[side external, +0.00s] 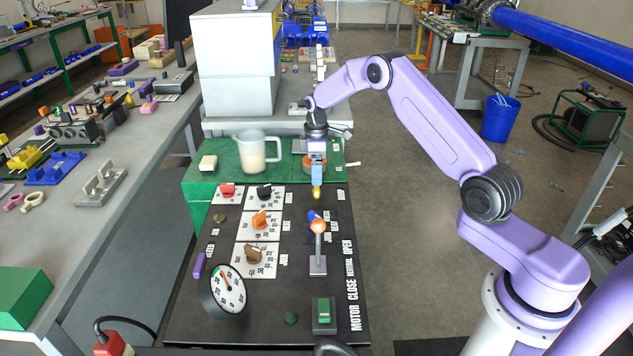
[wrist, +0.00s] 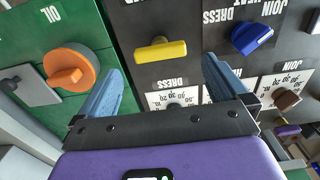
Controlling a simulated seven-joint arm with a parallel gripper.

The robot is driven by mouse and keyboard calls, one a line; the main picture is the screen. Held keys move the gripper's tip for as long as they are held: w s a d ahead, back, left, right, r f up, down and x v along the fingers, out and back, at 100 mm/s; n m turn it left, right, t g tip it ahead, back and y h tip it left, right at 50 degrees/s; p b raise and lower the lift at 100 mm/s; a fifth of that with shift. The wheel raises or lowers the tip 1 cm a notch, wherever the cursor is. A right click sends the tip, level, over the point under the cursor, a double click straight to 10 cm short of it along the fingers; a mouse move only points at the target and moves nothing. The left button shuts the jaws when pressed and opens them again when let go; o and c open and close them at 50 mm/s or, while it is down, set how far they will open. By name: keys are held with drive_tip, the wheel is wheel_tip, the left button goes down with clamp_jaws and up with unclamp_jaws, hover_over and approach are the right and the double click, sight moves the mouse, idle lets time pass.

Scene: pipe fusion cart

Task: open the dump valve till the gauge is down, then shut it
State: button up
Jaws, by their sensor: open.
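My gripper (side external: 317,182) points down over the far right part of the black panel, its blue fingers spread and empty. In the wrist view my gripper (wrist: 162,68) has a yellow bar handle (wrist: 160,48) showing between and just beyond its fingertips, not gripped. The yellow handle (side external: 316,193) shows just below the fingers in the side view. The round white gauge (side external: 229,288) stands tilted at the front left of the panel. Its red needle points to the upper left; its numbers are too small to read.
A blue knob (wrist: 253,36) and an orange knob (wrist: 70,68), marked OIL, flank the handle. An orange-topped lever (side external: 318,245) stands upright nearer the front. A clear jug (side external: 252,152) stands on the green top. Several dial knobs fill the panel's left side.

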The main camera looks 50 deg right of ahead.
sight(316, 190)
drive_tip(key=shift+f, duration=2.6)
drive_tip(key=c, duration=1)
